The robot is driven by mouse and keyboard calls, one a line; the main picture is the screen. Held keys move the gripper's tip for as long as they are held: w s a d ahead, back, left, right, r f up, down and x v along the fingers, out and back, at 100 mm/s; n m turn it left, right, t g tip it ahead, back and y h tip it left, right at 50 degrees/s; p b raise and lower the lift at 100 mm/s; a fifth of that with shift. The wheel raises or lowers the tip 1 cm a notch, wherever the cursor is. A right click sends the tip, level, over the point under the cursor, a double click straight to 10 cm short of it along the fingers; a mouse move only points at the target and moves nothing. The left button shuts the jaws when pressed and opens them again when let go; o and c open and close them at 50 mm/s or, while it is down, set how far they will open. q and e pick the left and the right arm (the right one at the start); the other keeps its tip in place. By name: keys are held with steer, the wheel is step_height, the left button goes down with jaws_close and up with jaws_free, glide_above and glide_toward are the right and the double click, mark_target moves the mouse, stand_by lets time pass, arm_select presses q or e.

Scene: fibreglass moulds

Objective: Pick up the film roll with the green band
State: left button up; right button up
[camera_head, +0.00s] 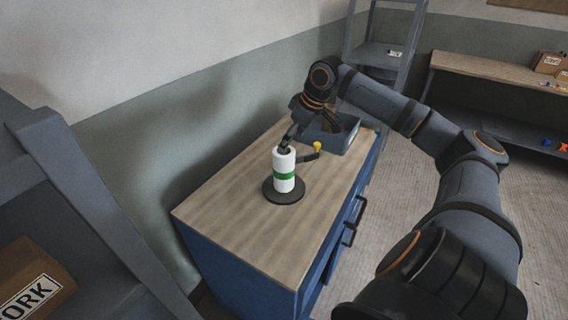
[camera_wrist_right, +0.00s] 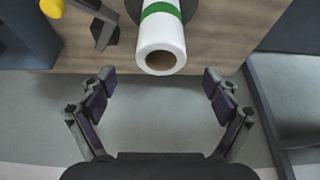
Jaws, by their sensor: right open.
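The film roll (camera_head: 284,163) is white with a green band around its middle. It stands upright on a round dark base (camera_head: 284,193) on the wooden top of the blue cabinet. In the right wrist view the roll (camera_wrist_right: 161,42) shows its open end, centred ahead of and between my spread fingers. My right gripper (camera_head: 294,137) is close to the roll's top in the head view, partly hidden by its own arm. In the wrist view the right gripper (camera_wrist_right: 157,90) is open, with nothing between its fingers. My left gripper is not in view.
A grey bin (camera_head: 335,133) stands on the cabinet behind the roll. A dark piece with a yellow knob (camera_head: 317,147) is right beside the roll. The near part of the wooden top (camera_head: 255,240) is clear. A grey shelf with a box stands at the left.

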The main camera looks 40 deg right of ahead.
mark_target(284, 169)
steer(key=x, duration=0.2)
steer(key=shift+w+f+p, duration=0.15)
steer(key=shift+f+p, duration=0.05)
steer(key=shift+p, duration=0.1)
steer(key=shift+f, duration=0.15)
steer(key=p+x, duration=0.2)
steer(key=x, duration=0.3)
steer(key=shift+a, duration=0.1)
steer(key=c, duration=0.5)
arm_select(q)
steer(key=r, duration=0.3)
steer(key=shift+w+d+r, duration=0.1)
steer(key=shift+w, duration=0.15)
arm_select(e)
jaws_close()
